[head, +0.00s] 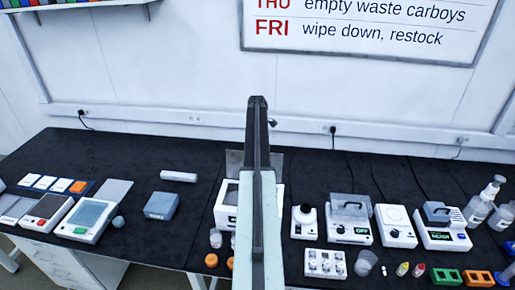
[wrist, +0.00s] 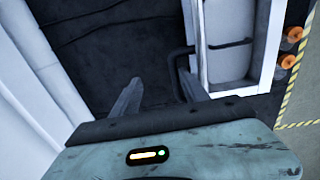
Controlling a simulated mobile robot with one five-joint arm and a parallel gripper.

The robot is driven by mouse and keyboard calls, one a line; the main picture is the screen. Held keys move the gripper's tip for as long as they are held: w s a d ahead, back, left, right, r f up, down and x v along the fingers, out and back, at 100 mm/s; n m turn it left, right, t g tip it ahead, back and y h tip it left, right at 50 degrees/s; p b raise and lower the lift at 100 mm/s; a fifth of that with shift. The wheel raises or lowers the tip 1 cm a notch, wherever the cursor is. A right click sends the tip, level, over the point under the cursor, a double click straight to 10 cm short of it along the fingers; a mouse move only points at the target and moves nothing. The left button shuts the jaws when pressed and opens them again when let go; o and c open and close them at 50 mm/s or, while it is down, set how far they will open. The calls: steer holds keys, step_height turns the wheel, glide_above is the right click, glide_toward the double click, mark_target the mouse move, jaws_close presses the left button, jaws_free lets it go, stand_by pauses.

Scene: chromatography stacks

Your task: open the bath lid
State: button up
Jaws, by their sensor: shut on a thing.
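The bath (head: 230,195) is a white box on the bench, partly hidden behind my arm in the head view. A grey see-through panel, which looks like its lid (head: 235,162), stands raised at the bath's back edge. In the wrist view the bath's white wall (wrist: 271,45) and pale inside show at the right. A dark bar, the lid's handle (wrist: 178,52), bends down beside the right finger. My gripper (wrist: 158,92) is shut on the handle, though the contact is mostly hidden. In the head view my arm hides the fingers.
Bottles with orange caps (head: 211,260) stand in front of the bath. To its right are a small white device (head: 304,222) and a white unit with a clear, handled cover (head: 349,208). A blue-grey block (head: 161,206) lies to the left. The wall is close behind.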

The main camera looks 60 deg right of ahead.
step_height(320, 180, up, 5)
steer(key=p, duration=0.4)
steer(key=shift+s+r, duration=0.15)
steer(key=shift+r, duration=0.05)
steer(key=shift+a, duration=0.1)
steer(key=w+a+m, duration=0.1)
steer(key=w+a, duration=0.6)
steer(key=a, duration=0.4)
steer(key=w+a, duration=0.6)
steer(key=a, duration=0.6)
steer(key=w+a+m, duration=0.1)
steer(key=w+a, duration=0.1)
steer(key=a, duration=1.2)
steer(key=w+a+m, duration=0.1)
steer(key=w+a, duration=0.2)
steer(key=a, duration=1.1)
steer(key=s+a+m, duration=0.1)
steer(key=s+a, duration=0.2)
steer(key=a, duration=0.9)
steer(key=s+a, duration=0.3)
steer(key=a, duration=0.8)
step_height(320, 180, down, 14)
steer(key=s+b, duration=0.2)
steer(key=b, duration=1.1)
steer(key=shift+s+a+r+y, duration=0.2)
steer(key=shift+s+a+y, duration=0.1)
steer(key=shift+a+y, duration=0.15)
